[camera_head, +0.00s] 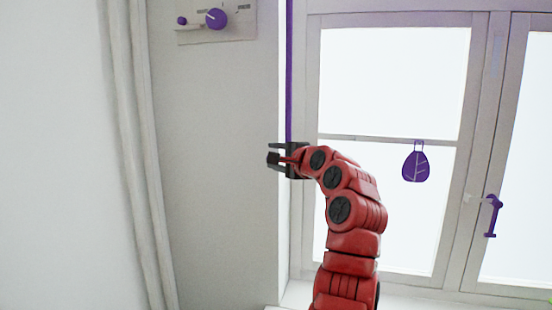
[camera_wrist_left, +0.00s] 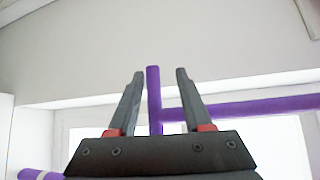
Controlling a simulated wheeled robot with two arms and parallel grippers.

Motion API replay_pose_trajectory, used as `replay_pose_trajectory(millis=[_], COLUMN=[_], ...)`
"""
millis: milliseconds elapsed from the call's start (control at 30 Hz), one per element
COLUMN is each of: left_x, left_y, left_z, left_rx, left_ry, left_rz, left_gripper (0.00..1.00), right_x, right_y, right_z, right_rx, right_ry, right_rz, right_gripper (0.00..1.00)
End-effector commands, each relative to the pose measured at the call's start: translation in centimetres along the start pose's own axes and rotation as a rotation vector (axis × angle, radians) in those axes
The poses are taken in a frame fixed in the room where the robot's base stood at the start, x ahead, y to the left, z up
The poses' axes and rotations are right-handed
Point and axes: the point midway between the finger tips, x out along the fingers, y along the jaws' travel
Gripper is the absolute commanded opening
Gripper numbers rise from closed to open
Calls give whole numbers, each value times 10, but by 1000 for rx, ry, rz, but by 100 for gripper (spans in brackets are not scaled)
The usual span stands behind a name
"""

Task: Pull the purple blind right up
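A thin purple rod (camera_head: 288,70) runs down the left side of the window from the top edge of the head view. It ends at my left gripper (camera_head: 273,158). In the left wrist view the rod (camera_wrist_left: 255,107) runs off to the right, and a purple stub (camera_wrist_left: 154,95) points upward between the fingers of my left gripper (camera_wrist_left: 158,75). The fingers are apart, with a gap on each side of the stub. I cannot tell how deep the stub sits between them. I see no blind cloth. My right gripper is not in view.
A window with pale frames (camera_head: 393,80) stands behind my arm, with a purple leaf-shaped tag (camera_head: 415,162) and a purple window handle (camera_head: 492,215). A panel with a purple dial (camera_head: 216,19) is on the wall. White pipes (camera_head: 140,150) run down at left.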

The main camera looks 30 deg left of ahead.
Motion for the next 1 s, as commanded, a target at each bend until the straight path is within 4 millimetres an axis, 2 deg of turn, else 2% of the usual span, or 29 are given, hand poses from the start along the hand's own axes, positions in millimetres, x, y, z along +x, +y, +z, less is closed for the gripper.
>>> replay_pose_trajectory(millis=[200,367,800,1000], left_x=[-3,-22,-136,-166], left_y=[3,5,4,3], left_z=[-2,-3,-5,-6], left_rx=[2,2,0,3], left_ry=[1,2,2,-2], left_rz=[3,0,0,3], left_gripper=[50,50,50,50], right_x=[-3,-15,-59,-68], right_y=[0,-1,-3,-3], right_z=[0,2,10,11], right_rx=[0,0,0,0], right_ry=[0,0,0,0], right_rz=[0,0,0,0], right_gripper=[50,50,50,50])
